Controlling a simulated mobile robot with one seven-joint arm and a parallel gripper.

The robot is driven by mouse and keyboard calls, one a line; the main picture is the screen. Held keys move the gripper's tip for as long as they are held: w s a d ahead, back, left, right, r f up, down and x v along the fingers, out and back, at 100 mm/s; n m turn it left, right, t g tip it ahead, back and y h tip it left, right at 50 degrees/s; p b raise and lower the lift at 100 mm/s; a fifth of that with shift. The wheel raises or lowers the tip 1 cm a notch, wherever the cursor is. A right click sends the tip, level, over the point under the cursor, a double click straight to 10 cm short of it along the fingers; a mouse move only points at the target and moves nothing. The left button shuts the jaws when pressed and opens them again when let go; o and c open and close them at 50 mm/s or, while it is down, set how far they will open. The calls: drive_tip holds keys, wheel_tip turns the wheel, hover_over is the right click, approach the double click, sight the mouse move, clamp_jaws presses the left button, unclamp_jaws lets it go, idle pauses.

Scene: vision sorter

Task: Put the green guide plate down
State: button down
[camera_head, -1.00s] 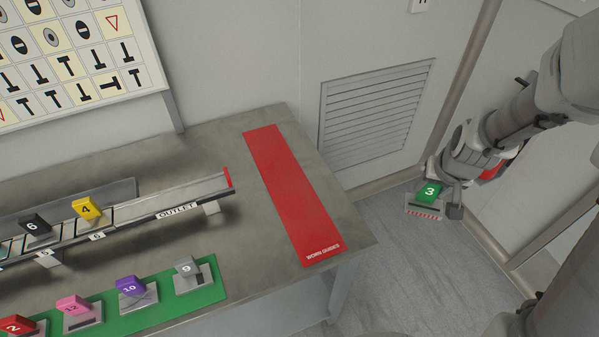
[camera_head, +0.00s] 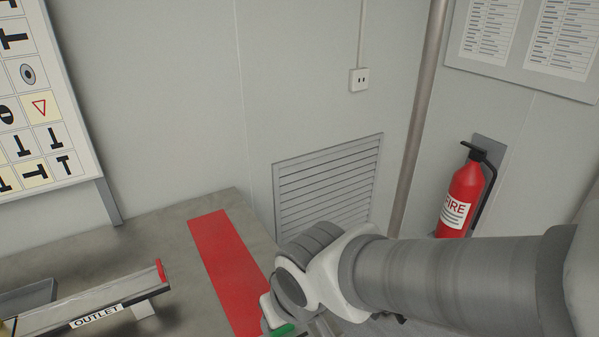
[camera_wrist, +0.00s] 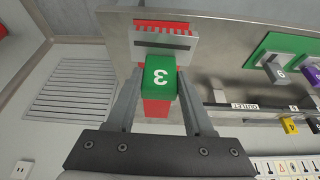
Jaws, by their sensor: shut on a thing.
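The green guide plate (camera_wrist: 160,78), marked 3, sits between the fingers of my gripper (camera_wrist: 159,88) in the wrist view. My gripper is shut on its green block, and its grey base with a red striped edge shows beyond. In the head view a bit of the green block (camera_head: 282,330) shows at the bottom edge, below my wrist. The red worn guides strip (camera_head: 225,262) lies on the table, and part of it also shows behind the plate in the wrist view (camera_wrist: 156,108). My arm hides the strip's near end. I cannot tell whether the plate touches the strip.
The outlet rail (camera_head: 100,306) stands on the table left of the red strip. A green mat (camera_wrist: 262,48) with other numbered plates shows in the wrist view. A wall vent (camera_head: 328,185) is behind the table, and a fire extinguisher (camera_head: 461,197) hangs at right.

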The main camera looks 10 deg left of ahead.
drive_tip(key=shift+s+a+f, duration=0.1)
drive_tip(key=shift+s+a, duration=0.25)
drive_tip(key=shift+s, duration=0.2)
drive_tip(key=shift+w+a+f+b, duration=0.6)
drive_tip(key=shift+w+a+f, duration=0.45)
drive_tip(key=shift+w+f, duration=0.65)
drive_tip(key=shift+w+a+f+b, duration=0.65)
drive_tip(key=shift+w+a+f, duration=0.35)
drive_tip(key=shift+w+f, duration=0.7)
drive_tip(key=shift+w+a+f+b, duration=0.6)
drive_tip(key=shift+w+a+f, duration=0.65)
drive_tip(key=shift+f, duration=0.75)
drive_tip(key=shift+w+d, duration=0.15)
drive_tip(key=shift+d, duration=0.05)
drive_tip(key=shift+f, duration=0.2)
drive_tip(key=shift+c, duration=1.4)
unclamp_jaws()
